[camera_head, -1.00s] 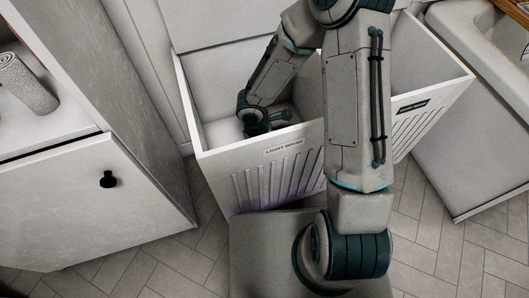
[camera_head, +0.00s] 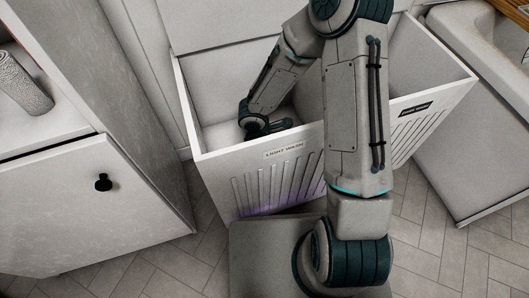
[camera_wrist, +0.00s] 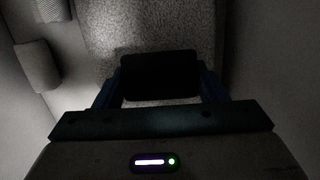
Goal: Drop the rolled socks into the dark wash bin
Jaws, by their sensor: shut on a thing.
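The white laundry bin has two open compartments. Its left compartment (camera_head: 216,138) carries the label LIGHT WASH, and its right one, the dark wash bin (camera_head: 428,118), carries a dark label. My gripper (camera_head: 278,126) is down inside the light wash compartment, and its fingertips are hard to make out there. In the wrist view my gripper (camera_wrist: 158,88) is shut on a black, block-like bundle (camera_wrist: 158,74), which appears to be the rolled socks. A pale speckled surface lies behind the bundle. The floor of the dark wash compartment is mostly hidden by my arm.
A divider separates the compartments. A white cabinet (camera_head: 75,200) stands at the left with a rolled towel (camera_head: 24,84) on its shelf. A white basin unit (camera_head: 455,165) stands at the right. In the wrist view, two pale pieces (camera_wrist: 36,64) lie at the left.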

